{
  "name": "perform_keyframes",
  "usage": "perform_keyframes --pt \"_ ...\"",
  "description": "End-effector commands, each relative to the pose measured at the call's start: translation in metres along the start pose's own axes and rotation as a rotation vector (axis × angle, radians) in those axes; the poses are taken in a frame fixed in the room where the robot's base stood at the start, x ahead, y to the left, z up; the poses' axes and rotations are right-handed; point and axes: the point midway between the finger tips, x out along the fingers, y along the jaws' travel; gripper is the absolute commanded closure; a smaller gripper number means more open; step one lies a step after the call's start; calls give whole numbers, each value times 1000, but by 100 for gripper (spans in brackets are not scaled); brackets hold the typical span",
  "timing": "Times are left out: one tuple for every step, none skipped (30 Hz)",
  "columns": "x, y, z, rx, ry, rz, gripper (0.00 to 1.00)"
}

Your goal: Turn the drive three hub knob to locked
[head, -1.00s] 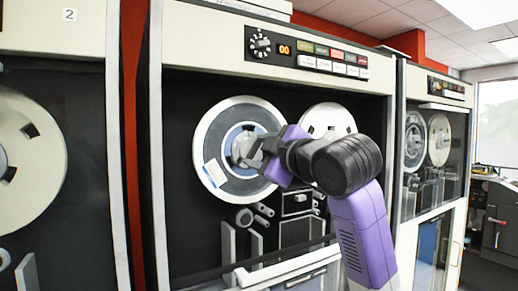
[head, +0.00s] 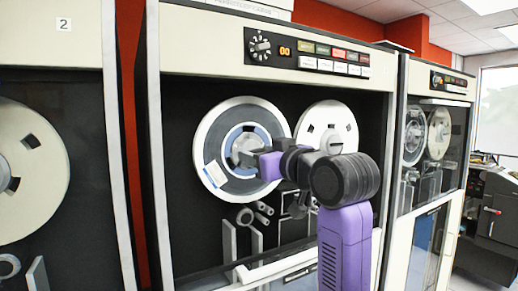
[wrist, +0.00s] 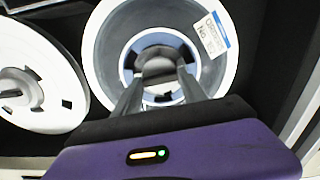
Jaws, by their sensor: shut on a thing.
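The tape reel (head: 207,128) on the left of the middle tape drive has a grey outer band, a pale blue centre and a white label. The grey hub knob (head: 243,142) is at its centre, partly behind my gripper (head: 247,155). In the wrist view, the round hub knob (wrist: 159,70) lies between my two dark fingers, inside the blue ring (wrist: 160,40). My gripper (wrist: 158,82) is shut on the knob. The knob's locked marking cannot be made out.
A cream reel (head: 328,122) sits right of the held hub. A control panel (head: 310,52) with a dial and coloured buttons is above. The drive's open window has a white lower frame (head: 285,268). Neighbouring drives stand left (head: 35,160) and right (head: 432,140).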

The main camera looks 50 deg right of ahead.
Motion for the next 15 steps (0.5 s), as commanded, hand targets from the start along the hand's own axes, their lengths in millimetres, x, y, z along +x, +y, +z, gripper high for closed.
perform_keyframes --pt "0 -1 1 25 -6 -2 91" --pt "0 -1 1 39 -6 -2 91" --pt "0 -1 1 57 -6 -2 91" --pt "0 0 1 69 -6 -1 91" --pt "0 0 1 79 -6 -1 91" --pt "0 -1 2 91 -6 -1 91" --pt "0 -1 2 100 -6 -1 91" --pt "0 0 2 107 -6 -1 91" --pt "0 0 2 115 -6 -1 91" --pt "0 0 2 119 -6 -1 91" --pt "0 0 2 124 -5 -1 91" --pt "0 0 2 128 -5 0 91" --pt "0 0 2 131 -5 0 91" --pt "0 0 2 133 -5 0 91" --pt "0 0 2 135 -5 0 91"
